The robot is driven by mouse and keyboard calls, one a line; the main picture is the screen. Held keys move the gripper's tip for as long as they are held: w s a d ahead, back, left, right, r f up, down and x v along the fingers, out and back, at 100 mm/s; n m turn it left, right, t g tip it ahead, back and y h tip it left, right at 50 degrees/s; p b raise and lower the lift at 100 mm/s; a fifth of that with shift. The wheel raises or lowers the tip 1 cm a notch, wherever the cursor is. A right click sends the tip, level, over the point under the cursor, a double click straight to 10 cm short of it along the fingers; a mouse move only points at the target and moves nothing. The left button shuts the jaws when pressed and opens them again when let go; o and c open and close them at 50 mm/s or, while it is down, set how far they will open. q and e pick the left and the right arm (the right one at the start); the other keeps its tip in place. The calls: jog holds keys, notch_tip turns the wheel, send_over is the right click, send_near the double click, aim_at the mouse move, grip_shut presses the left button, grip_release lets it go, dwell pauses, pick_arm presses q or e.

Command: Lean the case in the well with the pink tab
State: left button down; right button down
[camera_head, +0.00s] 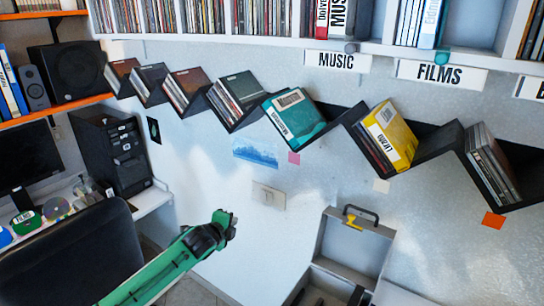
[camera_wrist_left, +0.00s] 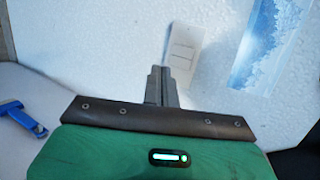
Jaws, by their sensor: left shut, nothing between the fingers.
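The pink tab (camera_head: 294,158) is on the wall under a V-shaped well of the black zigzag shelf. That well holds teal cases with white labels (camera_head: 296,117), tilted against its side; I cannot tell exactly how many. My left gripper (camera_head: 232,226) is below and left of the pink tab, in front of the wall. It is shut and empty; its fingers show close together in the left wrist view (camera_wrist_left: 163,84), pointing toward the wall near a white switch plate (camera_wrist_left: 183,53). My right gripper is in neither view.
Other wells hold dark cases (camera_head: 240,95) and a yellow case (camera_head: 393,133). A white tab (camera_head: 381,186) and an orange tab (camera_head: 493,221) mark wells to the right. An open grey box (camera_head: 352,245) stands below. A chair (camera_head: 75,255) is at left.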

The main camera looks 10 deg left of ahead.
pick_arm(q)
jog(key=s+d+r+m+t+h, duration=0.1)
jog(key=d+r+m, duration=0.15)
jog(key=r, duration=0.55)
jog(key=d+r+m+t+h, duration=0.1)
jog(key=r+m, duration=0.2)
jog(key=r, duration=0.5)
jog(key=s+d+r+m+t+h+b, duration=0.1)
jog(key=s+d+r+m, duration=0.1)
jog(key=s+r+m, duration=0.4)
jog(key=s+d+r+m+b, duration=0.1)
jog(key=s+d+r, duration=0.15)
jog(key=r, duration=0.55)
jog(key=m+h, duration=0.2)
jog(key=m, duration=0.6)
send_near(281, 131)
jog(key=shift+n+t, duration=0.3)
jog(key=shift+n, duration=0.05)
jog(key=p+x, duration=0.4)
jog(key=x, duration=0.1)
jog(key=shift+w+d+p, duration=0.1)
jog(key=shift+w+p, duration=0.25)
jog(key=shift+w, duration=0.05)
jog(key=shift+w+d+f, duration=0.15)
jog(key=shift+w+f, duration=0.05)
jog(key=shift+w, duration=0.25)
